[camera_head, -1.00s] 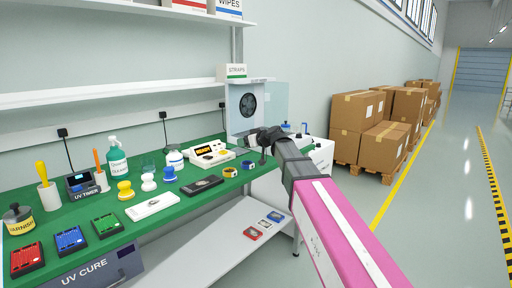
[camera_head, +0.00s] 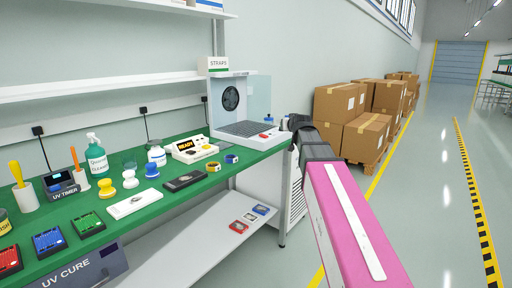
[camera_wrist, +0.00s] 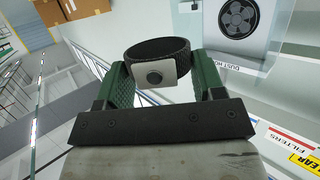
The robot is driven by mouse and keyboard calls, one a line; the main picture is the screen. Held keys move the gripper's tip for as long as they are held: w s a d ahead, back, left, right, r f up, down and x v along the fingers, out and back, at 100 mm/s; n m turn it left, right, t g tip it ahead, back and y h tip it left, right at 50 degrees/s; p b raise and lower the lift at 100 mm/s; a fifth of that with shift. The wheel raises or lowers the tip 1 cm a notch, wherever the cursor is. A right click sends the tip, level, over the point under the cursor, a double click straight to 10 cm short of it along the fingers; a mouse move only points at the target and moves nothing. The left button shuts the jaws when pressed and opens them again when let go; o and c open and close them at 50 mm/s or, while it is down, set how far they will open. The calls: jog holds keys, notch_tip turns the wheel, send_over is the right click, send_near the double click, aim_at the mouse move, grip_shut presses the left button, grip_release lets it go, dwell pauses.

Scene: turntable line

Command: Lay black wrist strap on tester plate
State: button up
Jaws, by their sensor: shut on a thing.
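The black wrist strap (camera_wrist: 150,50), a dark ring with a square silver clasp and black stud, is between the green-padded fingers of my gripper (camera_wrist: 165,76) in the wrist view. The fingers are shut on it and hold it off the bench. In the head view, my gripper (camera_head: 295,123) is past the right end of the green bench, right of the hood, and the strap is hidden or too small to make out. The white tester (camera_head: 194,148) with a lit READY display stands on the bench, left of my gripper. Its plate is not clear at this size.
A yellow strap (camera_head: 213,167) and a blue strap (camera_head: 232,159) lie near the bench's front edge, by a dark flat case (camera_head: 185,181). The fan hood (camera_head: 232,98) stands at the bench's right end. Stacked cartons (camera_head: 365,135) stand beyond; the aisle right is open.

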jog(key=s+a+f+n+g+y, duration=0.1)
jog(key=a+n+y, duration=0.3)
jog(key=a, duration=1)
jog(key=s+a+f+n+g+y, duration=0.1)
jog(key=a+n+g+y, duration=0.3)
jog(key=a, duration=1)
jog(key=shift+s+a+f+n+g+y, duration=0.2)
jog(key=shift+s+a+n+g+y, duration=0.15)
jog(key=shift+s+n+y, duration=0.5)
jog(key=shift+w+m, duration=0.2)
jog(key=shift+m, duration=0.05)
send_over(248, 155)
notch_tip(248, 155, down, 7)
jog(key=shift+a+r, duration=0.1)
jog(key=shift+a, duration=0.05)
jog(key=shift+f, duration=1.9)
jog(key=shift+f, duration=0.1)
jog(key=o, duration=0.9)
